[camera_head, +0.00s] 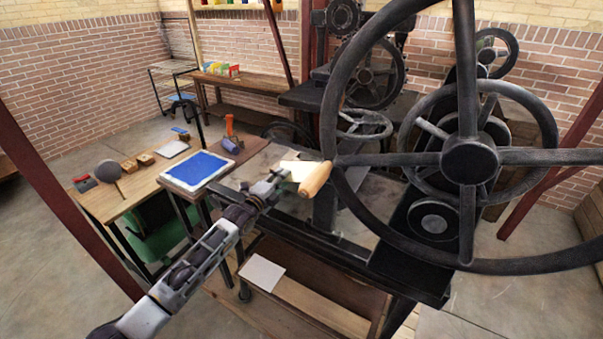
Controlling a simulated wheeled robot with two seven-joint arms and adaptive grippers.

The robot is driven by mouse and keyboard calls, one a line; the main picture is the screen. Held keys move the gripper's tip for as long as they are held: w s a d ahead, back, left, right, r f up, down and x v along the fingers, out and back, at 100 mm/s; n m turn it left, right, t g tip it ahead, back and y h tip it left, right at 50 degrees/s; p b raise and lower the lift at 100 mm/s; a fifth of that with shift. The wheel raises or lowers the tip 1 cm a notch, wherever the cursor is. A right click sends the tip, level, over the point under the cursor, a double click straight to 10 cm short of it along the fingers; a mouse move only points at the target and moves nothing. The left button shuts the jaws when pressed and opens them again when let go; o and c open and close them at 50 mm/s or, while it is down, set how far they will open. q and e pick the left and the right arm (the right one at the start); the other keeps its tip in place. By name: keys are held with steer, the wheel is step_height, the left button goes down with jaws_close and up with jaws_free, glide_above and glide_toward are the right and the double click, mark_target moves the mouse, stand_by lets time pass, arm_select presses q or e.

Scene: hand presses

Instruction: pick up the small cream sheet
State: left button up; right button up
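A small cream sheet (295,166) lies at the press bed, just beyond the wooden crank handle (315,179), which hides part of it. My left gripper (280,178) reaches in from the lower left, its tip close to the sheet's near left edge. I cannot tell whether its fingers touch the sheet or how far apart they are. A second pale sheet (262,273) lies on the wooden shelf below the press. My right gripper is not in view.
The large black press wheel (468,160) fills the right side, its handle close beside my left gripper.

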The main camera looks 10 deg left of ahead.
arm_select(q)
steer(key=shift+c, duration=0.7)
steer(key=c, duration=0.5)
jaws_close()
steer(key=shift+r, duration=0.35)
step_height(320, 180, up, 8)
steer(key=shift+f, duration=0.25)
steer(key=shift+r, duration=0.9)
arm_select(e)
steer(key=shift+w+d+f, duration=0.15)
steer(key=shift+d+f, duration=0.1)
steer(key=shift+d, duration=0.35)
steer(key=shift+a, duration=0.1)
